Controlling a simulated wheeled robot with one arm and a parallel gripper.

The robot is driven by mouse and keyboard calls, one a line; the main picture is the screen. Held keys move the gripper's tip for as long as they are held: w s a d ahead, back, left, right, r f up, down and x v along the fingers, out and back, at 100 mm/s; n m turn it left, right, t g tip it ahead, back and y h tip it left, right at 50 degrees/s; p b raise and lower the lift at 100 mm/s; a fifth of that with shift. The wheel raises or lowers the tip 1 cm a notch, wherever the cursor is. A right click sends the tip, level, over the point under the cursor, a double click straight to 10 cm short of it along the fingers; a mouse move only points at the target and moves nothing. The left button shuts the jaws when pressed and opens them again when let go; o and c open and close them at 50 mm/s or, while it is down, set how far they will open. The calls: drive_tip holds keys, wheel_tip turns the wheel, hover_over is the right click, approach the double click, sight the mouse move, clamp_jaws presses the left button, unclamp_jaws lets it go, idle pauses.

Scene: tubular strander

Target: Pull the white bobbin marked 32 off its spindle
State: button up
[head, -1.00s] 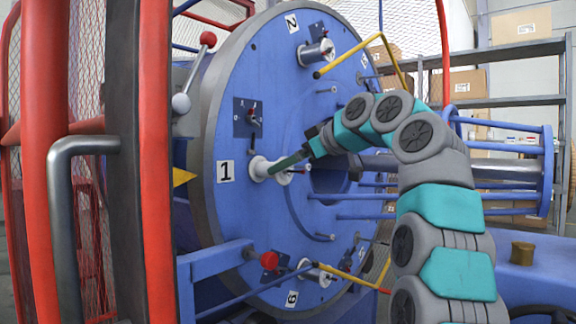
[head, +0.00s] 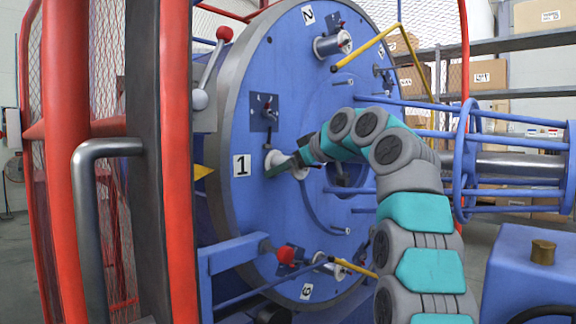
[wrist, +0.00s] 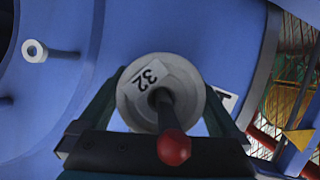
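The white bobbin marked 32 (wrist: 133,92) sits on its spindle on the blue drum face, close in front of the wrist camera. The spindle end passes through it and carries a red knob (wrist: 173,148). In the head view the bobbin (head: 271,158) is beside the label 1, partly hidden by my gripper (head: 279,170). In the wrist view the two dark green fingers of my gripper (wrist: 163,82) lie one on each side of the bobbin, their tips beside its flange. Whether they press on it is not clear.
Other bobbins sit on the drum at the top (head: 326,45) and at the bottom. Yellow bars (head: 365,48) stick out near them. A red guard frame (head: 177,200) stands at left. A blue rod cage (head: 467,165) is at right.

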clamp_jaws()
idle(1.1)
idle(0.3)
